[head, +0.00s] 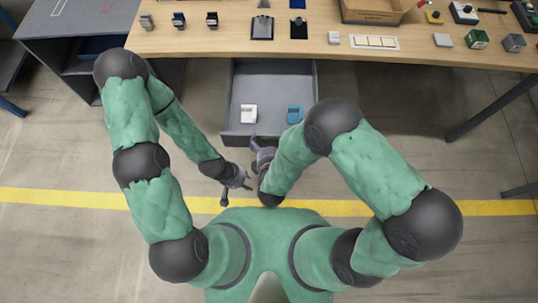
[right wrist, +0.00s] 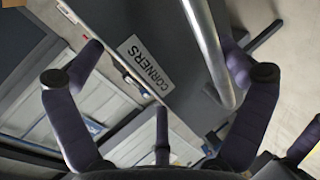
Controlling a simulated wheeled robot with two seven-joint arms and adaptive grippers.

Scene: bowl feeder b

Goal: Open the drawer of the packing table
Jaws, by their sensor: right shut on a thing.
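The grey drawer (head: 232,100) of the packing table (head: 300,45) stands pulled out below the tabletop, its inside showing from above. A white part (head: 248,114) and a blue part (head: 294,114) lie in it. In the right wrist view, the drawer front (right wrist: 150,35) carries a label (right wrist: 146,66) reading "CORNERS" and a round metal bar handle (right wrist: 209,50). My right gripper (head: 259,149) is at the drawer's front edge, shut on this handle. My left gripper (head: 238,186) hangs below and left of it, empty and apart from the drawer, its fingers spread.
A grey cabinet (head: 75,20) stands at the left of the table. The tabletop holds small parts, a cardboard box (head: 372,10) and a white strip tray (head: 374,42). A table leg (head: 490,108) slants at the right. The floor near the yellow line (head: 60,198) is clear.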

